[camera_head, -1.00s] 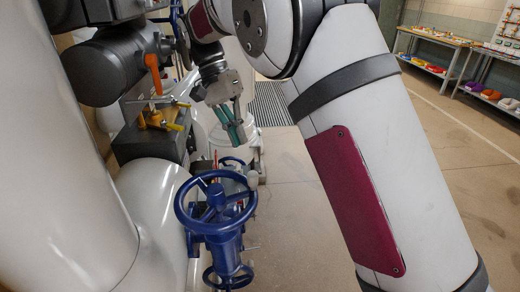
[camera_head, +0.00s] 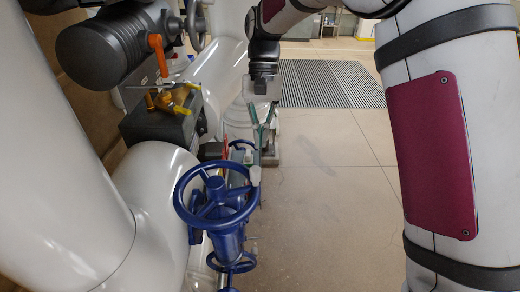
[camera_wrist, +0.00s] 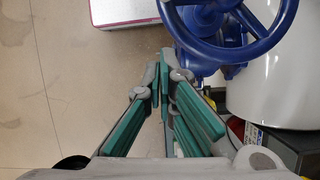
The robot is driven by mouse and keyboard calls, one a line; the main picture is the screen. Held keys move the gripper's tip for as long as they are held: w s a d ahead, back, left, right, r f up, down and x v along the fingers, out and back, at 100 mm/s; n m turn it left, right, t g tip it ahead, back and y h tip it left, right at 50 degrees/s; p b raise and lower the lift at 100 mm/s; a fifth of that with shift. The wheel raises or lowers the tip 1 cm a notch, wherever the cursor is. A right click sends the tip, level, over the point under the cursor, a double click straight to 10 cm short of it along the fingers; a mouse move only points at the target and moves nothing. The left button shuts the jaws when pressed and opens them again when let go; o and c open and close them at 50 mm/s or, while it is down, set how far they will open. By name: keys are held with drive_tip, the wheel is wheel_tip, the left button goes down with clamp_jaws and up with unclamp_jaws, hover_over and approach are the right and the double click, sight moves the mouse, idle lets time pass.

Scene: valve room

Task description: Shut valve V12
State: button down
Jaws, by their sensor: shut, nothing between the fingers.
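A blue valve handwheel (camera_head: 217,196) stands on a blue body left of centre in the head view. A blue handwheel (camera_wrist: 235,45) lies just beyond and right of the fingertips there, with no clear contact.
Large white pipes (camera_head: 60,190) fill the left side. An orange lever (camera_head: 158,54) and a grey block (camera_head: 160,126) with yellow fittings sit above the large wheel. A dark box (camera_wrist: 285,150) is at lower right in the wrist view. Floor (camera_head: 330,220) right of the valves is clear.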

drive_tip(key=shift+s+a+f+p, duration=0.1)
drive_tip(key=shift+s+f+p, duration=0.15)
drive_tip(key=shift+s, duration=0.5)
drive_tip(key=shift+s+a+f+p, duration=0.15)
drive_tip(key=shift+s+p, duration=0.25)
drive_tip(key=shift+s, duration=0.35)
drive_tip(key=shift+s+a+f+p, duration=0.1)
drive_tip(key=shift+s+f+p, duration=0.15)
drive_tip(key=shift+s, duration=0.5)
drive_tip(key=shift+d+r, duration=0.1)
drive_tip(key=shift+s+d+m+y+p, duration=0.2)
drive_tip(key=shift+s+m+y+p, duration=0.2)
drive_tip(key=shift+s+m+p, duration=0.7)
drive_tip(key=shift+s, duration=0.15)
